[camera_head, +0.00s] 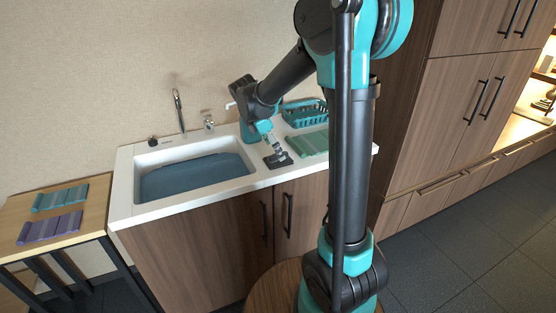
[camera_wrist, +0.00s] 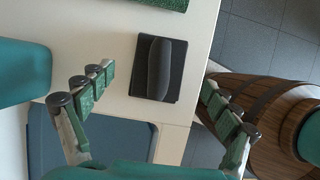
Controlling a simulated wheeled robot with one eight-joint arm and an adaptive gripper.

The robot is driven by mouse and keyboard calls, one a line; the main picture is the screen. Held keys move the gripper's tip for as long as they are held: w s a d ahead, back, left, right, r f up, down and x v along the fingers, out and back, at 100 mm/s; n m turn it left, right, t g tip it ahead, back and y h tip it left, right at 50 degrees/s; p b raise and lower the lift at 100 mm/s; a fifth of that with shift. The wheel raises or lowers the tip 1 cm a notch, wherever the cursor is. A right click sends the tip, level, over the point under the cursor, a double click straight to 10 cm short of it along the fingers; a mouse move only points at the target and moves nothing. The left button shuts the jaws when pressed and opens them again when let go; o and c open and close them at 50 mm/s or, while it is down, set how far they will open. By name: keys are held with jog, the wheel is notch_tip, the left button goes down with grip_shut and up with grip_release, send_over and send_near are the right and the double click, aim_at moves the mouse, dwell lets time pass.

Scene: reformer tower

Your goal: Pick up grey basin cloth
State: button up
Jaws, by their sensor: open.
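The grey basin cloth (camera_head: 279,161) is a small dark square on the white counter, right of the sink. In the wrist view the cloth (camera_wrist: 160,68) is a dark pad with a raised, rounded grey ridge along its middle. My gripper (camera_head: 275,149) is just above it, pointing down. In the wrist view the open fingers of my gripper (camera_wrist: 154,93) stand on either side of the cloth, wide apart, with nothing between them held. The cloth is flat on the counter. The exact height of the fingers above it is hard to tell.
A green ribbed cloth (camera_head: 310,144) and a teal rack (camera_head: 305,113) are behind and right. A faucet (camera_head: 178,108) stands at the back. Teal (camera_head: 61,198) and purple (camera_head: 50,227) cloths lie on the side table.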

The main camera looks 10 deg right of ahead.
jog(key=shift+x, duration=1.65)
jog(key=shift+w+d, duration=0.1)
jog(key=c, duration=1.2)
jog(key=shift+r, duration=0.15)
